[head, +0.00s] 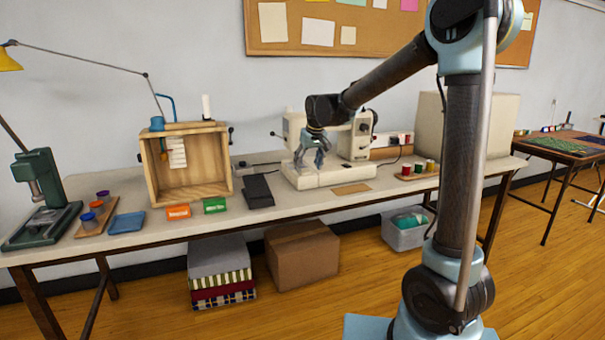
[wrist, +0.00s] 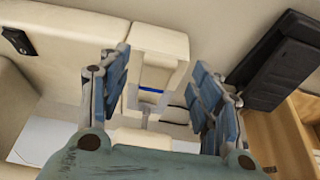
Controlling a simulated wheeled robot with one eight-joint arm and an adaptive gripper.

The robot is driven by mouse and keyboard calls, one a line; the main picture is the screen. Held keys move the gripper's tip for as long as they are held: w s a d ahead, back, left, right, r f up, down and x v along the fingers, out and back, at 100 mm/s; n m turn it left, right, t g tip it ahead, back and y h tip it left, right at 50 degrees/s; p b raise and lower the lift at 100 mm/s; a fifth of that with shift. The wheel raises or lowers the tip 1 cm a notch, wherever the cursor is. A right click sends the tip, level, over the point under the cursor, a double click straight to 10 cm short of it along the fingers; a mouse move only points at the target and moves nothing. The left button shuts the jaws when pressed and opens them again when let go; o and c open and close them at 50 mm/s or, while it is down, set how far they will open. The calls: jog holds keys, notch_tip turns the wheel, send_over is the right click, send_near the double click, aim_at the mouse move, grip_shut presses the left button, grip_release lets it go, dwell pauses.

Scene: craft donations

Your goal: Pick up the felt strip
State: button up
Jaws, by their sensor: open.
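My gripper (head: 315,158) is open and empty in front of the cream sewing machine (head: 355,135), over the needle end of its bed. In the wrist view the fingers of my gripper (wrist: 161,78) are spread, with part of the sewing machine (wrist: 160,50) between and beyond them. A thin blue strip (wrist: 152,90) shows on the machine between the fingers. It may be the felt strip, but too little shows to be sure. In the head view my gripper hides that spot. A flat tan piece (head: 351,189) lies on the table in front of the machine.
A black pedal-like block (head: 257,191) and an open wooden box (head: 189,163) stand left of the machine. A tray of thread spools (head: 417,171) is to its right. The long table's (head: 300,205) front edge is mostly clear.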

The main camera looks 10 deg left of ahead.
jog(key=shift+x, duration=1.4)
jog(key=c, duration=0.8)
